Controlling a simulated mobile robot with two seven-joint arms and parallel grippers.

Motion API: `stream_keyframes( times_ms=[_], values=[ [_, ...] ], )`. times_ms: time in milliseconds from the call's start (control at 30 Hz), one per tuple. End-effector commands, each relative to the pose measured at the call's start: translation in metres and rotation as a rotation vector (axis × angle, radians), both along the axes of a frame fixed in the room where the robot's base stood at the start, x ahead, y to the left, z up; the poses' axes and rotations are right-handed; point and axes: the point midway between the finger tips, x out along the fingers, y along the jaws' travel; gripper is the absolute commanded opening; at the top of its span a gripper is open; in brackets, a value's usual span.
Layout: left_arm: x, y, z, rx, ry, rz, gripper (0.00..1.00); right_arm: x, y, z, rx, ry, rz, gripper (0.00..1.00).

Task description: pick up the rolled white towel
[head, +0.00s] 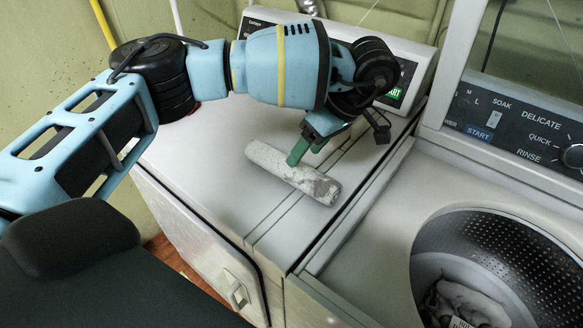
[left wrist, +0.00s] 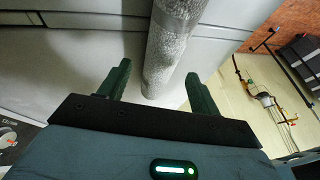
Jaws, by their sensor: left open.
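The rolled white towel (head: 290,172) lies on the closed white top of the left machine in the head view. Its right end looks greyer and speckled. My left gripper (head: 303,150) is above the towel's middle, its green fingers pointing down at it. In the left wrist view the towel (left wrist: 168,50) runs up from between the two open fingers of my left gripper (left wrist: 157,88). The fingers stand apart on both sides of the towel, with gaps visible. I cannot tell whether they touch it. My right gripper is not in view.
The left machine's control panel (head: 405,65) rises behind my left arm. To the right is a washer with an open drum (head: 490,262) holding some cloth, and its control panel (head: 510,125). The machine top (head: 220,140) is otherwise clear.

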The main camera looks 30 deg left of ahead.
Motion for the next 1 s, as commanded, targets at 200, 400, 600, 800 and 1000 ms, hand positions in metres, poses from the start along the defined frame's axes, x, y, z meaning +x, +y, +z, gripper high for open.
stream_keyframes(
  times_ms=[200,400,600,800,1000],
  values=[
    [-0.008,0.012,-0.03,-0.001,0.006,0.002,0.63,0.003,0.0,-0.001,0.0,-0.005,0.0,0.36],
    [-0.011,0.019,-0.043,0.0,0.002,0.001,0.63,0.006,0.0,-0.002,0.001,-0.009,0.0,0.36],
    [-0.011,0.019,-0.043,0.0,0.0,0.001,0.63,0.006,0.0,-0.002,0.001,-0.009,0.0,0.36],
    [-0.011,0.019,-0.043,0.0,0.0,0.001,0.41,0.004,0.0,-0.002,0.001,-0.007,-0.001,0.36],
    [-0.011,0.019,-0.042,0.0,0.0,0.001,0.27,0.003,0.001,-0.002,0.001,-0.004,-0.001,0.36]
  ],
)
